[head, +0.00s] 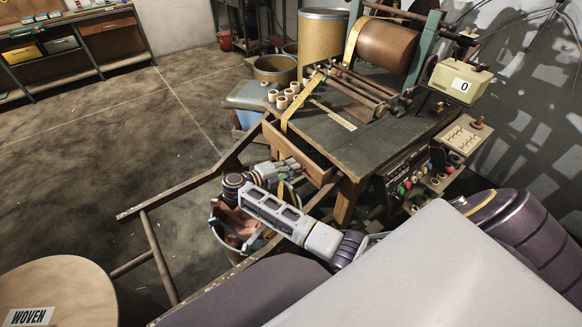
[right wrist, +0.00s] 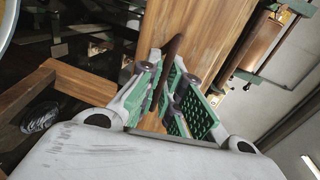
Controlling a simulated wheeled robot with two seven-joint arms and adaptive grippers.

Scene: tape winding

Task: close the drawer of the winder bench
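The winder bench (head: 370,140) stands right of centre in the head view. Its wooden drawer (head: 290,147) sticks out from the near left side, with its dark inside showing. My right gripper (head: 290,167) is at the drawer's front, with my forearm reaching in from below. In the right wrist view, the green-padded fingers of this gripper (right wrist: 172,85) stand on both sides of a dark brown handle (right wrist: 174,55), close against it. The brown wooden drawer front is behind it. The fingers partly hide the handle. My left gripper is not in view.
A round bin (head: 238,228) with reddish contents stands under my right forearm. A rusty frame (head: 150,240) stands to the left of it. White-rimmed rolls (head: 283,97) and a yellow strip lie on the bench top. Open floor (head: 110,140) extends at the left.

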